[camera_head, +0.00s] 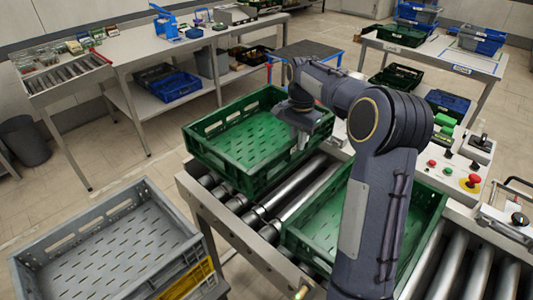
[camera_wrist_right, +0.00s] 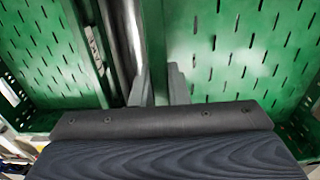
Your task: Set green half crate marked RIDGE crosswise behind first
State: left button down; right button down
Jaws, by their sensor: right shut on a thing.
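A green half crate (camera_head: 228,166) is at the far left end of the roller conveyor, its open top up. My right gripper (camera_head: 300,143) is shut on its near right wall; in the right wrist view the fingers (camera_wrist_right: 160,88) straddle a green wall (camera_wrist_right: 155,45). I cannot tell whether this crate rests on the rollers or hangs just above them. A second green crate (camera_head: 308,240) sits nearer on the conveyor, partly hidden by my right arm. A gap with bare rollers lies between the two crates. No RIDGE marking is readable on either. My left gripper is not in view.
A grey crate (camera_head: 100,222) stands at the front left, beside the conveyor (camera_head: 215,213). A control panel with a red button (camera_head: 472,181) is right of the second crate. Workbenches with crates and tools stand behind.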

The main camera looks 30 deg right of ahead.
aim_at(298, 162)
jog(key=shift+d+f, duration=0.1)
jog(key=shift+d, duration=0.25)
notch_tip(298, 162, down, 6)
jog(key=shift+r+p, duration=0.1)
jog(key=shift+p, duration=0.35)
notch_tip(298, 162, down, 3)
jog(key=shift+p, duration=0.35)
jog(key=shift+f, duration=0.5)
jog(key=c, duration=1.4)
grip_release()
